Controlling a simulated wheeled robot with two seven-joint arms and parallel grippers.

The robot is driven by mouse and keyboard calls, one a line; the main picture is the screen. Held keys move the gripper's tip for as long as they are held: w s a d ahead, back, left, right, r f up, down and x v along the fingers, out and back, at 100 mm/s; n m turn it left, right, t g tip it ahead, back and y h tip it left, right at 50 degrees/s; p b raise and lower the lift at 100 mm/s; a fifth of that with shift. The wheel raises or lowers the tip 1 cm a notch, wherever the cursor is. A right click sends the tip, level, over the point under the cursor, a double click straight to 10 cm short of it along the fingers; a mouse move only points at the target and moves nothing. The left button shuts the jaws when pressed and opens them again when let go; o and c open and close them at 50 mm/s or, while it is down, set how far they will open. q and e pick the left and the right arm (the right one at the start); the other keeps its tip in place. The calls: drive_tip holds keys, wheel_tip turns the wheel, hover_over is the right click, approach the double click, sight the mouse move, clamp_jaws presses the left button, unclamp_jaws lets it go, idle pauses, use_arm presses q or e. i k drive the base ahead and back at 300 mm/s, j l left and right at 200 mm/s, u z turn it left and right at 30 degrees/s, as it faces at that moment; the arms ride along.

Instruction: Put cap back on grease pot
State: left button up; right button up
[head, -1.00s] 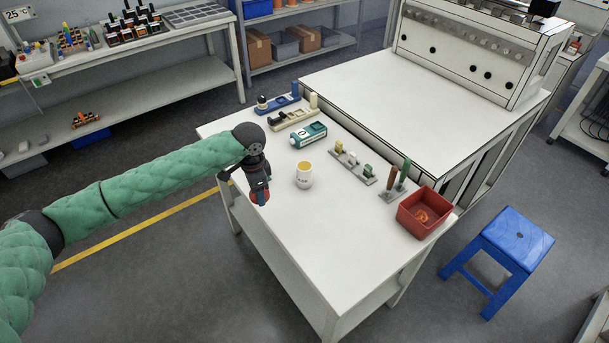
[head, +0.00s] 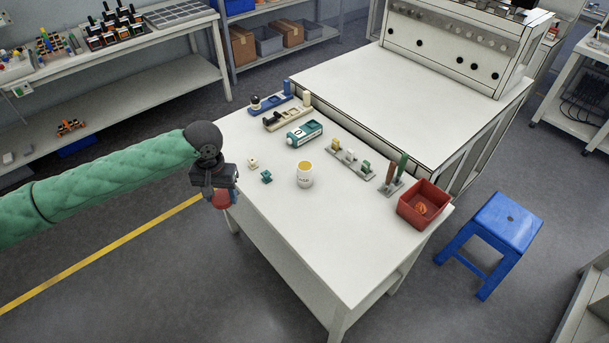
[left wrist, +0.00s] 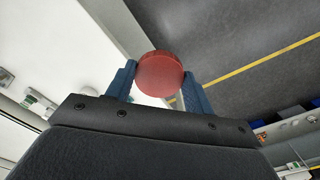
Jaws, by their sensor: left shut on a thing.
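My left gripper (head: 222,192) is shut on a red round cap (head: 222,200). It holds the cap in the air at the left edge of the white table, left of the grease pot. The cap also shows in the left wrist view (left wrist: 160,74), between the two blue fingers. The grease pot (head: 305,176) is a white cup-like pot with yellow grease showing at its open top. It stands upright on the white table (head: 340,250), apart from the gripper. My right gripper is not in view.
A white connector (head: 252,163) and a teal connector (head: 266,177) lie between gripper and pot. Behind the pot are a teal device (head: 304,133) and a grey connector rack (head: 350,162). The table's front is clear.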

sight(304, 167)
drive_tip(key=i+j+z, duration=0.25)
drive_tip(key=j, duration=0.35)
drive_tip(key=j+z, duration=0.3)
drive_tip(key=j, duration=0.3)
drive_tip(key=j+z, duration=0.25)
drive_tip(key=j, duration=0.45)
drive_tip(key=i+j+z, duration=0.15)
drive_tip(key=j, duration=0.2)
drive_tip(key=j+z, duration=0.2)
drive_tip(key=j, duration=0.15)
drive_tip(key=i, duration=0.05)
